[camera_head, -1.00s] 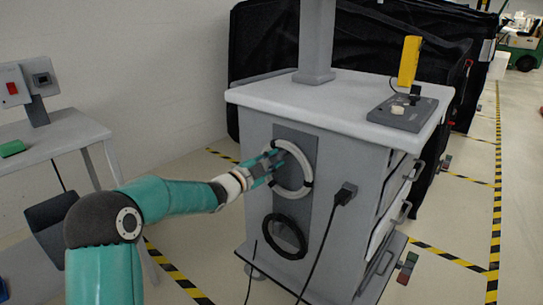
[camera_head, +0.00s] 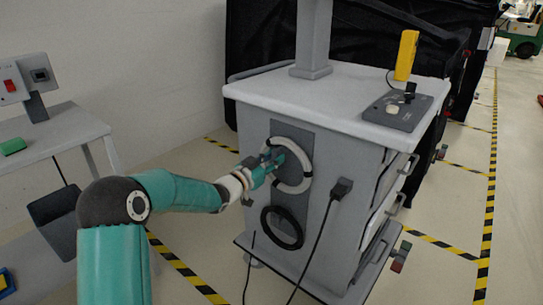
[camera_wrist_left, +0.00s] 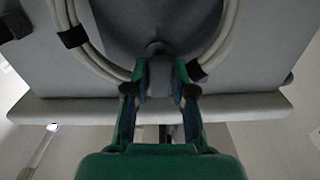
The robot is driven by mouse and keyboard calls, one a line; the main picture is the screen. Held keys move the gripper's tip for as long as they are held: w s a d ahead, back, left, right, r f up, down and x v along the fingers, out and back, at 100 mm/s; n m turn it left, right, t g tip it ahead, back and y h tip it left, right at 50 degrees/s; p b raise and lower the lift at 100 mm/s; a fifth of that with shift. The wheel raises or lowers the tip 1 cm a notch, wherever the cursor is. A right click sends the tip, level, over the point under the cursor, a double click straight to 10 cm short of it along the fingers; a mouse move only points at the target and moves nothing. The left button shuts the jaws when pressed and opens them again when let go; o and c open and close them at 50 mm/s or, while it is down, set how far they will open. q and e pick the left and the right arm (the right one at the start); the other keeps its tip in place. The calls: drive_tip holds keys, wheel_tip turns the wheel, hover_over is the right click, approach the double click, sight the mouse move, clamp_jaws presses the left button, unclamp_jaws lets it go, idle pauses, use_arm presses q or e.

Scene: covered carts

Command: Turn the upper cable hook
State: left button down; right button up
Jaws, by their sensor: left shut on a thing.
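A white cable coil (camera_head: 294,189) with dark bands hangs on the dark grey panel on the cart's side. A black cable coil (camera_head: 270,234) hangs below it. My left gripper (camera_head: 272,165) reaches from the left into the white coil's upper part. In the left wrist view its fingers (camera_wrist_left: 160,88) are closed on the grey upper cable hook (camera_wrist_left: 160,72), with the white cable (camera_wrist_left: 226,45) passing beside them. The hook is mostly hidden by the fingers in the head view. My right gripper is out of view.
The cart (camera_head: 258,95) carries a column, a grey control box (camera_head: 397,110) and a yellow handheld device (camera_head: 406,55) on top. A black plug (camera_head: 342,188) with a hanging cable is right of the coils. A side table (camera_head: 60,130) stands left.

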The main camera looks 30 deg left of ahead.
use_arm(q)
drive_tip(key=shift+s+f+n, duration=0.1)
drive_tip(key=shift+f+n, duration=0.4)
drive_tip(key=c, duration=1.1)
unclamp_jaws()
drive_tip(key=shift+c, duration=0.2)
drive_tip(key=shift+o, duration=0.9)
drive_tip(key=shift+r, duration=0.25)
